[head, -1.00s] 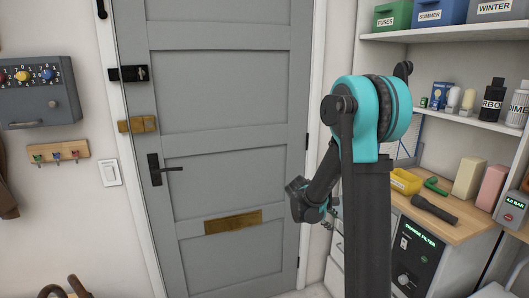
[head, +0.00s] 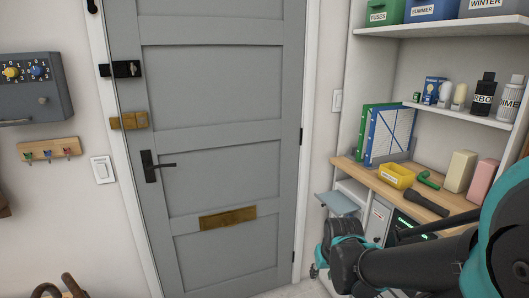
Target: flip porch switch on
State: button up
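A second white wall switch (head: 337,101) is on the wall right of the door. I see no readable label on either, so I cannot tell which is the porch switch or how each is set. My gripper (head: 316,270) is low at the right of the door, in front of the shelf unit, far from the left switch and well below the right one. Its fingers are small and mostly hidden behind my wrist.
The grey door (head: 225,130) is shut, with a black handle (head: 155,166) and brass mail slot (head: 228,217). A key rack (head: 49,149) and grey dial box (head: 35,90) hang at left. The wooden counter (head: 385,185) at right holds a yellow bin (head: 396,176) and flashlight (head: 425,204).

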aim_at(101, 168)
jog(key=u, duration=1.45)
